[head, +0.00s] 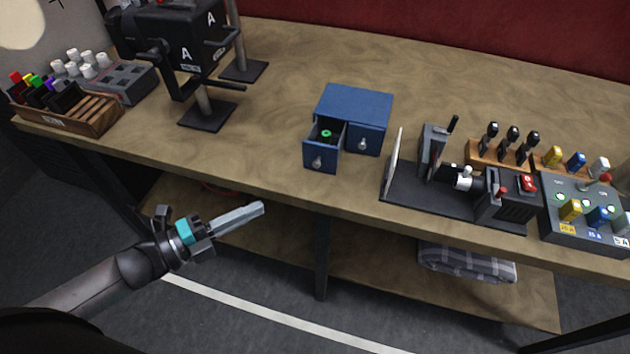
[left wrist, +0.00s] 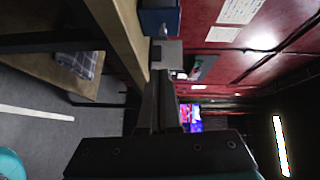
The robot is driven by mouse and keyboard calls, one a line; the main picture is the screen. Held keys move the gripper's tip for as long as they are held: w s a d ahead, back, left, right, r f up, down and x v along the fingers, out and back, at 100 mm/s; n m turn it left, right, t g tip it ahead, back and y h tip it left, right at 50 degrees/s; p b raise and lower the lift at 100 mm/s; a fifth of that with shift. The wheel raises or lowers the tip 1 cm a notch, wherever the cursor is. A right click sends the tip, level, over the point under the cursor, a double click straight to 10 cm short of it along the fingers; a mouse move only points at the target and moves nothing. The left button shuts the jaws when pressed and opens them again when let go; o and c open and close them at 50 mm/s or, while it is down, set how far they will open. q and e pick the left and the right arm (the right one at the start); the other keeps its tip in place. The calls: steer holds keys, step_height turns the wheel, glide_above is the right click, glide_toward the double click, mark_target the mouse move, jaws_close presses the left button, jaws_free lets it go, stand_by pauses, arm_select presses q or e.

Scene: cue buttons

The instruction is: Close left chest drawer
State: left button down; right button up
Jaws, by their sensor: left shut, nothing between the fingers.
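A small blue chest (head: 356,102) with two drawers side by side stands on the workbench, right of the middle. Its left drawer (head: 320,158) is pulled out towards the front, with a silver knob on its face and a green ring-shaped item (head: 326,134) inside. Its right drawer (head: 365,139) is flush with the chest. My left gripper (head: 260,208) is shut and empty, in front of the bench edge, left of and nearer than the open drawer, not touching it. In the left wrist view, a blue drawer front (left wrist: 160,20) shows past the fingers. My right gripper is not in view.
The wooden workbench (head: 265,120) is clear left of the chest. A black machine (head: 185,40) stands at the back left, beside a wooden marker rack (head: 90,118). A black vise-like fixture (head: 430,195) stands close right of the chest. A folded cloth (head: 465,264) lies on the lower shelf.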

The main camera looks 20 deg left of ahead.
arm_select(q)
steer(key=shift+m, duration=0.3)
steer(key=x, duration=0.8)
steer(key=b+x, duration=0.1)
steer(key=x, duration=0.3)
steer(key=shift+w+a+r, duration=0.3)
steer(key=shift+a+r, duration=0.1)
steer(key=shift+w, duration=0.8)
